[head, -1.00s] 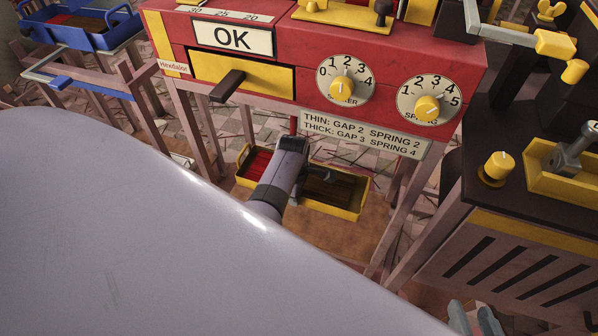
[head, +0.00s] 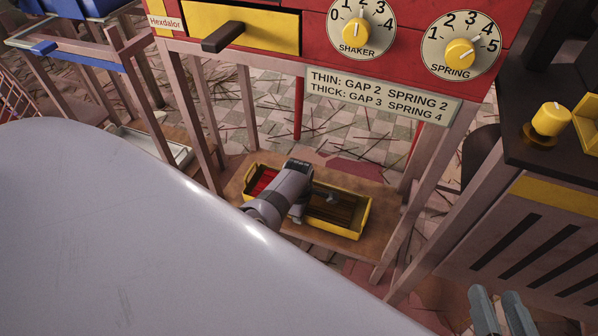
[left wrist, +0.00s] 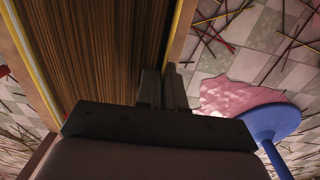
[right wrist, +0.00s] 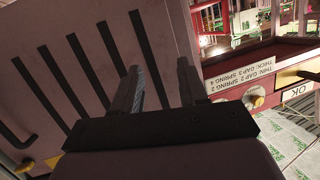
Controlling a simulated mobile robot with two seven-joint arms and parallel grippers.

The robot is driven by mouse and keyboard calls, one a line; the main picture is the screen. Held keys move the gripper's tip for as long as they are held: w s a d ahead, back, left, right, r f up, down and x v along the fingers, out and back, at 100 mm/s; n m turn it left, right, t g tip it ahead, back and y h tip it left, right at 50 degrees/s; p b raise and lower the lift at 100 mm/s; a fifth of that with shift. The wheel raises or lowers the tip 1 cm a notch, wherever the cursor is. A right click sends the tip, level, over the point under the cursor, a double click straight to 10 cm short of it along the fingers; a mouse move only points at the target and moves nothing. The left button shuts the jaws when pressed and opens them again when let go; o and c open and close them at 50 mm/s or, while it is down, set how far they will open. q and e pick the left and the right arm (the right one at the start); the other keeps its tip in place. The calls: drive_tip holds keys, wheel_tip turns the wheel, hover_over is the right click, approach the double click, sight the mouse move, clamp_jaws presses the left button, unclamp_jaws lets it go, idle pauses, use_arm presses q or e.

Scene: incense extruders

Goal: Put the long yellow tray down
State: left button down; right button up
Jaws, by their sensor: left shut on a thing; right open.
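The long yellow tray (head: 357,226) is below the red machine, over a brown wooden shelf. Red sticks lie in its left part and brown sticks in its right part. My left gripper (head: 308,200) is at the tray's middle and hides part of it. In the left wrist view, its fingers (left wrist: 163,88) are shut on the tray's side wall (left wrist: 182,35), beside the brown sticks. I cannot tell whether the tray touches the shelf (head: 310,246). My right gripper (head: 498,300) is open and empty in front of the slotted cabinet, and it also shows in the right wrist view (right wrist: 162,80).
The red machine (head: 410,45) with dials and a yellow drawer stands above the shelf on wooden legs (head: 190,115). The slotted cabinet (head: 520,240) is at the right. A white tray (head: 160,145) lies low at the left. Sticks litter the tiled floor.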

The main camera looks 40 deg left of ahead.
use_arm(q)
drive_tip(key=shift+w+f, duration=0.1)
drive_tip(key=shift+f, duration=0.5)
use_arm(e)
drive_tip(key=shift+s+d, duration=0.15)
drive_tip(key=shift+d, duration=0.15)
use_arm(q)
drive_tip(key=shift+f+b, duration=0.15)
drive_tip(key=shift+b, duration=0.15)
use_arm(e)
drive_tip(key=shift+t, duration=0.3)
use_arm(q)
drive_tip(key=shift+f, duration=0.15)
drive_tip(key=c, duration=1.3)
unclamp_jaws()
drive_tip(key=shift+o, duration=0.2)
use_arm(e)
drive_tip(key=shift+r, duration=0.15)
